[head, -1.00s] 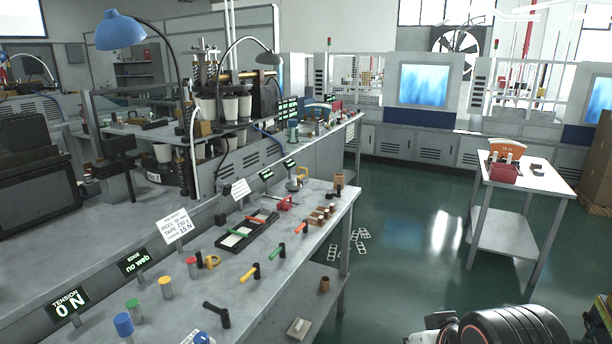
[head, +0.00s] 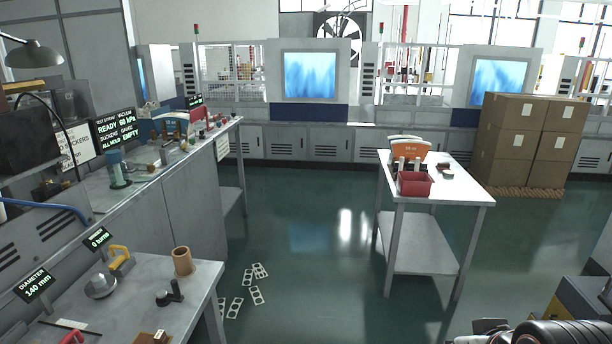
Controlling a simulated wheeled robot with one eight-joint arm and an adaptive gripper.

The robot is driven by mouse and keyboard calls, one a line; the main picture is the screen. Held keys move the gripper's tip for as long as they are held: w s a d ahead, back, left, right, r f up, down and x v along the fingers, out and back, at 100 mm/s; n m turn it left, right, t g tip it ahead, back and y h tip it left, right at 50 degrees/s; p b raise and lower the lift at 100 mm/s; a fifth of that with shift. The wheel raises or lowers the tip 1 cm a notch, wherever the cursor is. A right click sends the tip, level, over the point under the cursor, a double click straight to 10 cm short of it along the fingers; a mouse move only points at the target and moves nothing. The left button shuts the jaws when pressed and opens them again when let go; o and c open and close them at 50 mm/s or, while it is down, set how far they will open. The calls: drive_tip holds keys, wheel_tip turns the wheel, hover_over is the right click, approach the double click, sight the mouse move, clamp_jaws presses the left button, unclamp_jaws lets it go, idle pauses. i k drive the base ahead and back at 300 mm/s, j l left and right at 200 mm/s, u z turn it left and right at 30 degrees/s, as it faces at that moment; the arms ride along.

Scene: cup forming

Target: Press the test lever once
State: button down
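No lever here carries a label that I can read as the test lever. A small black lever or knob (head: 170,292) stands near the front corner of the near bench. Further back on the left, a test station display (head: 115,128) reads ready, 60 kPa, all hold, empty. Small fittings stand on the bench by it, including a teal cylinder on a base (head: 118,168), too small to make out a lever for certain. My arm shows only as a dark rounded part at the bottom right. My gripper's fingers are not in view.
The near bench (head: 205,275) holds a brown cup (head: 182,261), a yellow-handled tool (head: 119,257) and a silver dome (head: 101,286). Flat white pieces (head: 256,295) lie on the green floor. A side table (head: 465,188) carries a red bin (head: 415,184). Cartons (head: 530,140) stand behind it.

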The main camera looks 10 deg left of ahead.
sight(168, 143)
drive_tip(key=i+u, duration=0.1)
drive_tip(key=i, duration=0.6)
drive_tip(key=i+u, duration=0.15)
drive_tip(key=i, duration=0.5)
drive_tip(key=i+l+u, duration=0.1)
drive_tip(key=i, duration=0.6)
drive_tip(key=i+j+u, duration=0.15)
drive_tip(key=i+u, duration=0.2)
drive_tip(key=i, duration=0.2)
drive_tip(key=i+u, duration=0.4)
drive_tip(key=i+l+u, duration=0.2)
drive_tip(key=i+u, duration=0.15)
drive_tip(key=i, duration=0.3)
drive_tip(key=i+l+u, duration=0.4)
drive_tip(key=i+j, duration=0.1)
